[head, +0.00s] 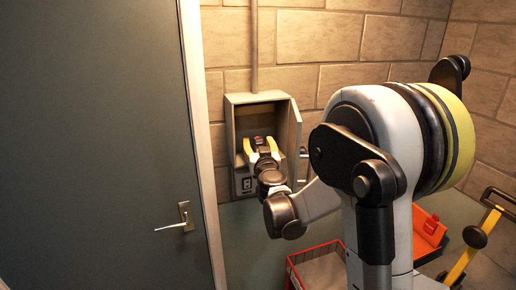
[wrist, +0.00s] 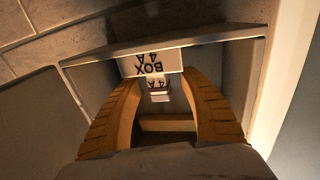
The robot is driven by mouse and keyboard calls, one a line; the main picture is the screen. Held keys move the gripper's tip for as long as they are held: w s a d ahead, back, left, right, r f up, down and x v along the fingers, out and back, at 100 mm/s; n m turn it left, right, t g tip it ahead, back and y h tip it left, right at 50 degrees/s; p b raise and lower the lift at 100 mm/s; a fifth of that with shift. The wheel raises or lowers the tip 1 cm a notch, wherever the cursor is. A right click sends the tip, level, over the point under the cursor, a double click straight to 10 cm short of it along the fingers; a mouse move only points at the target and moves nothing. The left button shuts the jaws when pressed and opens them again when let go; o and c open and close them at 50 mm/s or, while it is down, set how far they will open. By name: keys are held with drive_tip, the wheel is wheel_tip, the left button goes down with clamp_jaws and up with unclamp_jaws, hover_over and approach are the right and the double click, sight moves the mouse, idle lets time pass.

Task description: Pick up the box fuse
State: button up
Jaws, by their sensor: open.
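The box fuse looks to be the small white block marked "4A" (wrist: 159,89) in the wrist view, just below a larger white label reading "BOX 4A" (wrist: 150,62). It sits inside an open grey wall box (head: 238,122). My gripper (head: 262,147) reaches into this box in the head view. In the wrist view its two yellow fingers (wrist: 160,84) are spread apart, one on each side of the white block, with a visible gap to it. In the head view my gripper hides most of the inside of the box, and the fuse cannot be made out there.
The wall box's door (head: 287,137) stands open on the right. A grey door with a handle (head: 176,222) is at the left. A red wire basket (head: 318,268) and an orange bin (head: 428,232) stand low at the right. Stone wall surrounds the box.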

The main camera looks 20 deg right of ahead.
sight(258, 139)
drive_tip(key=shift+r, duration=0.1)
drive_tip(key=shift+c, duration=0.2)
clamp_jaws()
drive_tip(key=shift+r, duration=0.5)
drive_tip(key=r, duration=0.1)
drive_tip(key=r+p, duration=0.1)
drive_tip(key=shift+s+a+r, duration=0.2)
drive_tip(key=shift+s+r, duration=0.1)
drive_tip(key=shift+s, duration=0.1)
drive_tip(key=s+a, duration=0.9)
drive_tip(key=s, duration=0.5)
drive_tip(key=shift+s+p, duration=0.25)
drive_tip(key=shift+p, duration=0.05)
drive_tip(key=shift+r, duration=0.1)
